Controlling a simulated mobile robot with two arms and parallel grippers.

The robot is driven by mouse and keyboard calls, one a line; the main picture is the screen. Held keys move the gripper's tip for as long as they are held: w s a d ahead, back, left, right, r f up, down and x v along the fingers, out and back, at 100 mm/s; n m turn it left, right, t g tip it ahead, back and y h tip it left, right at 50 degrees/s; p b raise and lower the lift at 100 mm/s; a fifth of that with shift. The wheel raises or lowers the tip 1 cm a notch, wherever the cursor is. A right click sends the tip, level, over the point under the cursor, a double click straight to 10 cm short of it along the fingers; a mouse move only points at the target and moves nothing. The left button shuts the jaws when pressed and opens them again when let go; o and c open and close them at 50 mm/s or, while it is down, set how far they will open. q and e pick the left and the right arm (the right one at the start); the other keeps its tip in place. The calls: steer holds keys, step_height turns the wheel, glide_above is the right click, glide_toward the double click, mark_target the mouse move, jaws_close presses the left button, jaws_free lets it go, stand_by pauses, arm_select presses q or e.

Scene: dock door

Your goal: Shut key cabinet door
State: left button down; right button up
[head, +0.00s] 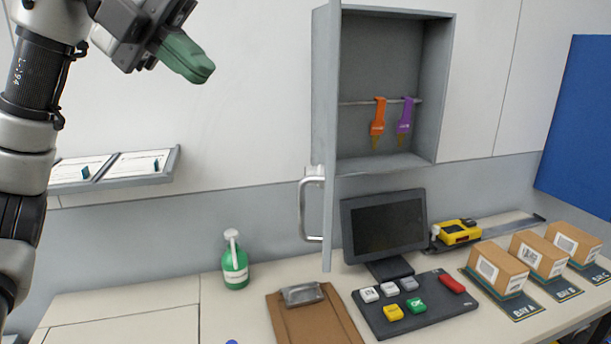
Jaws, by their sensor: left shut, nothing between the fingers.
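The grey key cabinet (382,85) hangs on the wall right of centre. Its door (328,140) stands open, sticking out toward me and seen nearly edge-on, with a metal handle (304,210) on its left face. Inside, an orange key tag (378,118) and a purple key tag (405,117) hang from a rail. My left gripper (203,73) is at the upper left, left of the door and apart from it. Its green fingers are shut and empty. My right gripper is not in view.
Boxes (497,268) stand at the right. A document rack (130,168) is on the left wall. The wall between gripper and door is clear.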

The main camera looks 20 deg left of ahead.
arm_select(q)
steer(key=x, duration=1.5)
steer(key=shift+w+d, duration=0.25)
steer(key=shift+w, duration=0.05)
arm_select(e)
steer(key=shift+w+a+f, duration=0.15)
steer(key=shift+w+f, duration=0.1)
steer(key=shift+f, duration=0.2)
arm_select(q)
steer(key=shift+r, duration=0.1)
